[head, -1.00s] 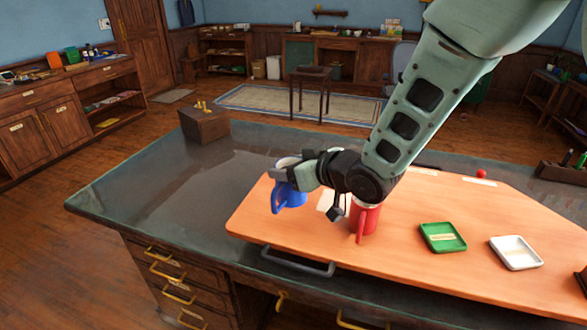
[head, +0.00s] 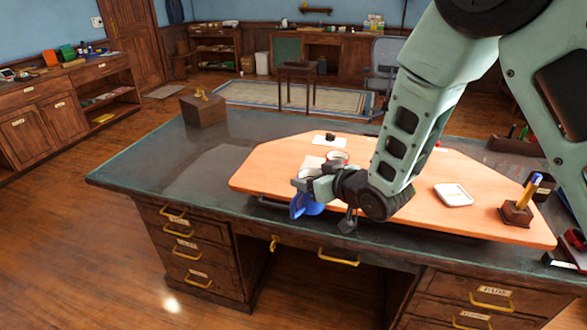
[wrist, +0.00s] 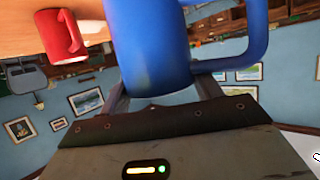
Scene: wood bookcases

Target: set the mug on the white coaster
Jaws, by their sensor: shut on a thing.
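A blue mug (head: 304,206) hangs in my gripper (head: 308,185) at the front edge of the orange board. My gripper is shut on it. The mug fills the upper middle of the wrist view (wrist: 155,45), with its handle to the right. The white coaster (head: 453,195) is a square dish lying empty on the right part of the board, apart from the mug.
The orange board (head: 270,165) lies on a dark desk top (head: 140,170). A wooden pen holder (head: 515,214) with a pen stands right of the coaster. A small black object (head: 330,137) lies at the back of the board. The green dish is hidden, likely behind my arm.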

